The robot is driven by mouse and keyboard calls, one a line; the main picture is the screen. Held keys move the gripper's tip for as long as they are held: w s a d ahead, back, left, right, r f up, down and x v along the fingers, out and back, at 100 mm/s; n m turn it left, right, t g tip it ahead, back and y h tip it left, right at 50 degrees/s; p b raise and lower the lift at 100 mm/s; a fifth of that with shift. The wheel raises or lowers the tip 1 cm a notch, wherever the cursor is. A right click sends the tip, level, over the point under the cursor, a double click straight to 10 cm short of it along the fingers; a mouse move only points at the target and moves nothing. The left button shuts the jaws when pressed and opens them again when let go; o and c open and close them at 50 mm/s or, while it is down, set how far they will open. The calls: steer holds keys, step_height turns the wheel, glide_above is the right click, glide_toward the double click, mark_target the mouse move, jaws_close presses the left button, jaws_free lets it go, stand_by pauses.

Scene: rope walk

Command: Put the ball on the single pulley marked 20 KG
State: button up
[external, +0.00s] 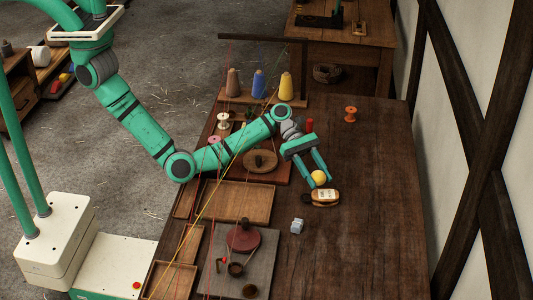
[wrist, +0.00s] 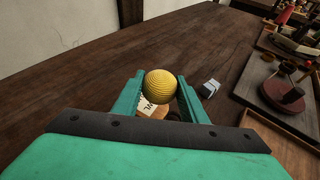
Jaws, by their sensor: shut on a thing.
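My gripper (external: 321,179) is shut on a yellow ball (external: 319,178) with a wound-twine look. In the wrist view the ball (wrist: 161,88) sits between the two green fingers. Directly below it is a tan, oval pulley (external: 325,196) with a pale label, lying on the dark table. In the wrist view the pulley (wrist: 150,112) is mostly hidden behind the ball and fingers. Part of its label shows, but I cannot read a weight on it. The ball is at or just above the pulley; I cannot tell whether they touch.
A small grey block (external: 297,226) stands close by on the table. A grey mat (external: 262,246) with a dark red round piece (external: 243,238) and wooden trays (external: 238,203) are to the left. An orange spool (external: 350,114) stands further back. The table's right side is clear.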

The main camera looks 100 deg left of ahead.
mark_target(319, 193)
steer(key=shift+w+f, duration=0.55)
steer(key=shift+f, duration=1.5)
steer(key=shift+f, duration=0.15)
steer(key=o, duration=1)
steer(key=v, duration=0.2)
steer(key=r+v, duration=0.1)
steer(key=v, duration=0.2)
steer(key=shift+s+r, duration=0.1)
step_height(319, 193, up, 6)
steer(key=shift+r, duration=0.1)
